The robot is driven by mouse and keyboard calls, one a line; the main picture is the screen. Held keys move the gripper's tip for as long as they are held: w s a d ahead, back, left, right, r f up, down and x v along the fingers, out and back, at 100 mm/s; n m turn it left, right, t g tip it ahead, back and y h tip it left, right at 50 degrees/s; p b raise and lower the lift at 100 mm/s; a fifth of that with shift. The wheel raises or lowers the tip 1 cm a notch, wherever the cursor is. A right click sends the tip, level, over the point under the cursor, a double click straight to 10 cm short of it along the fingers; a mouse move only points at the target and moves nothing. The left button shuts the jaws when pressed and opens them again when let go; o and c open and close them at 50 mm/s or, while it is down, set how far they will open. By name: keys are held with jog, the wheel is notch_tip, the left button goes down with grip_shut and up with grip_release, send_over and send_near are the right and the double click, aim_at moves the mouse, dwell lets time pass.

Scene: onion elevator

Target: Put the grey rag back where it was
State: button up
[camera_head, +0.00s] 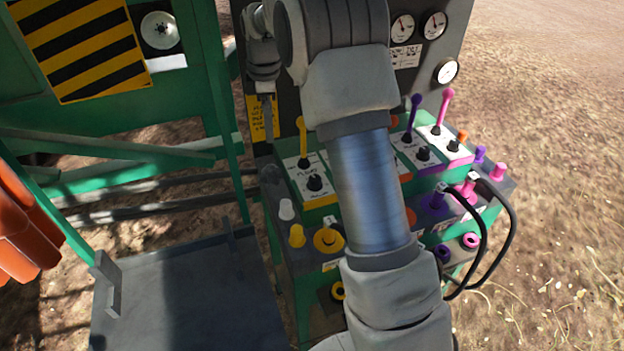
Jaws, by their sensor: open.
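I do not see the grey rag in this view. The place it came from cannot be told from this picture. My arm runs from the bottom right of centre up to the top, in front of a control panel. Its far end bends away at the top left of the panel, and I cannot make out gripper fingers there. My arm hides the middle of the panel.
A green control console with a yellow lever (303,136), a purple lever (413,115) and a pink lever (445,106) stands ahead. Black hoses (511,235) loop on its right. Gauges (434,26) sit behind. A grey metal platform (185,300) lies lower left. Dry ground is open on the right.

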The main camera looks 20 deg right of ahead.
jog(key=s+r+m+t, duration=0.1)
jog(key=s+r+m, duration=0.4)
jog(key=s, duration=0.4)
jog(key=s+r+m+t, duration=0.2)
jog(key=s+r+m, duration=0.1)
jog(key=s+r, duration=0.55)
jog(key=s+f+m+t, duration=0.2)
jog(key=s+m, duration=0.5)
jog(key=s, duration=1)
jog(key=shift+s+f+m, duration=0.4)
jog(key=shift+f, duration=0.35)
